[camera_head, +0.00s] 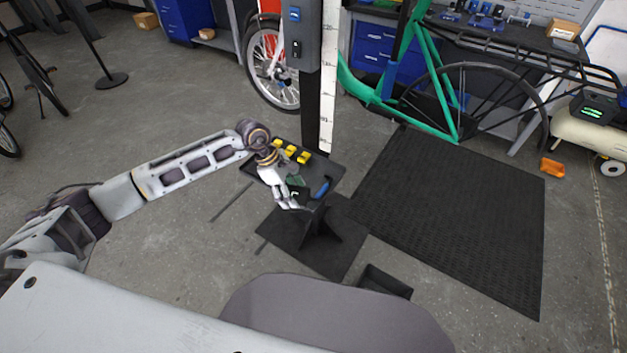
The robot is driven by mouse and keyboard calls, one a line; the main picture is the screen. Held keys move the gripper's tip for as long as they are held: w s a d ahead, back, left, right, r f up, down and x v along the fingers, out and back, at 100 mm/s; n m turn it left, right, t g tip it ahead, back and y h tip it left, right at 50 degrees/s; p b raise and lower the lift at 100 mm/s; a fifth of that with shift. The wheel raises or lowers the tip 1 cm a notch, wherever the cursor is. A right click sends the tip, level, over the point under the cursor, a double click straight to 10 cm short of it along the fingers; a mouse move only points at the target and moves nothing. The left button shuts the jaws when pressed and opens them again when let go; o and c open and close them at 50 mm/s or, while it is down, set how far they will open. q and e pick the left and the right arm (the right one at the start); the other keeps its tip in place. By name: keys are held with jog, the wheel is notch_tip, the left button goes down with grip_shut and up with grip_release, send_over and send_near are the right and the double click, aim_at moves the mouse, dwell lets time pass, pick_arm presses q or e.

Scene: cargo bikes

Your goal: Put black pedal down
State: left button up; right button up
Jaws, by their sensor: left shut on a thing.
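My left gripper (294,197) reaches in from the left over the small dark tray (325,169) on the stand. It points down and is shut on a small dark thing, the black pedal (299,191), which is mostly hidden by the fingers and hard to tell from the dark tray behind it. I cannot tell whether the pedal touches the tray. My right gripper is not in view.
Several yellow pieces (291,151) lie along the tray's back, and a blue-handled tool (322,188) lies at its right. A post (311,105) rises behind. A black open bin (385,282) stands on the floor. A black mat (455,215) lies right, below a green bike frame (432,70).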

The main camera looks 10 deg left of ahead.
pick_arm(q)
jog(key=shift+w+d+r+n+t, duration=0.15)
jog(key=shift+n+t, duration=0.1)
jog(key=shift+n, duration=0.3)
jog(key=shift+s+r+n+t, duration=0.15)
jog(key=shift+n+t, duration=0.1)
jog(key=shift+n, duration=0.3)
jog(key=shift+w+r+n, duration=0.2)
jog(key=shift+n, duration=0.3)
jog(key=shift+n+t, duration=0.3)
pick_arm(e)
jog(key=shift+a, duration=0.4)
pick_arm(q)
jog(key=shift+w+d+r+n, duration=0.1)
jog(key=shift+r+n, duration=0.1)
jog(key=shift+n, duration=0.1)
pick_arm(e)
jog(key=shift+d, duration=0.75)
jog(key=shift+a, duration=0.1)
